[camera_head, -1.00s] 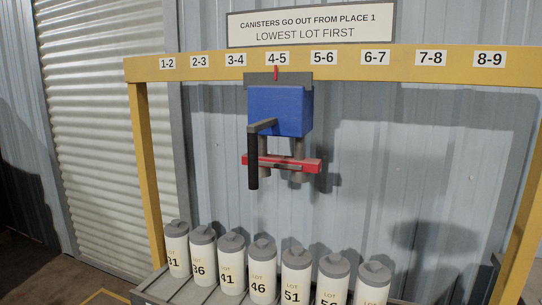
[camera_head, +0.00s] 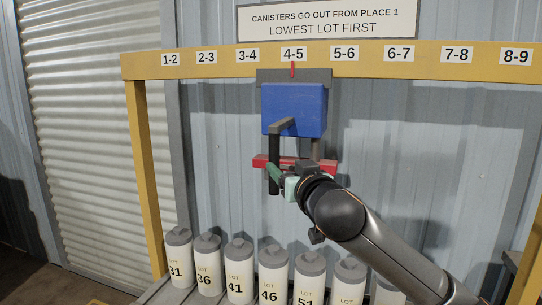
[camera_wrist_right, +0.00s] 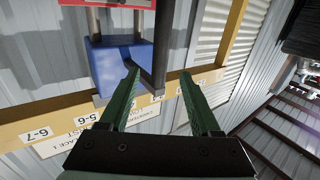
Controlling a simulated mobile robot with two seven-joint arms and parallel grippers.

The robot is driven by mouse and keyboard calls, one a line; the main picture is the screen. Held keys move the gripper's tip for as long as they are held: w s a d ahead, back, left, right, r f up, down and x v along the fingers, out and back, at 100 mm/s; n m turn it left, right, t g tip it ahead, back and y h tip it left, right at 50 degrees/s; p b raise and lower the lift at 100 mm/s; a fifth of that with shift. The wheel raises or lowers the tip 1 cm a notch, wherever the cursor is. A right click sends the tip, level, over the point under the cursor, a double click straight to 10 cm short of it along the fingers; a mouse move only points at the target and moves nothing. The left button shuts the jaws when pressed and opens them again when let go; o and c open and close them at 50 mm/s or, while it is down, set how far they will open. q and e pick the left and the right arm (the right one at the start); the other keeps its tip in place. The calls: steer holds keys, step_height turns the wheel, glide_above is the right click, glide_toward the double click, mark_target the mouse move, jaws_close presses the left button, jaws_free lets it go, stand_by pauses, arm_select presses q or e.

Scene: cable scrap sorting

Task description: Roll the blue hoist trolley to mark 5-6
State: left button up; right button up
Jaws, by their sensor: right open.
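The blue hoist trolley (camera_head: 294,108) hangs from the yellow beam, its red pointer (camera_head: 292,70) at mark 4-5 (camera_head: 294,54). Mark 5-6 (camera_head: 344,53) is one label to the right. A grey arm on the trolley carries an upright black handle (camera_head: 273,160). My right gripper (camera_head: 272,178) is open at the handle's lower part. In the right wrist view the trolley (camera_wrist_right: 112,65) is upside down, and the handle (camera_wrist_right: 164,40) appears between the two green fingers (camera_wrist_right: 160,72). I cannot tell whether they touch it. My left gripper is not in view.
A red bar (camera_head: 324,164) hangs below the trolley, close to my right gripper. Several white lot canisters (camera_head: 239,271) stand in a row below; my right arm hides part of the row. The yellow beam (camera_head: 430,70) right of the trolley is clear.

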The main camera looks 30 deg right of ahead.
mark_target(271, 153)
steer(key=p+x, duration=0.3)
steer(key=x, duration=0.8)
steer(key=shift+w+d+f+p, duration=0.15)
steer(key=shift+w+p, duration=0.15)
steer(key=shift+w, duration=0.35)
jaws_close()
stand_by(0.8)
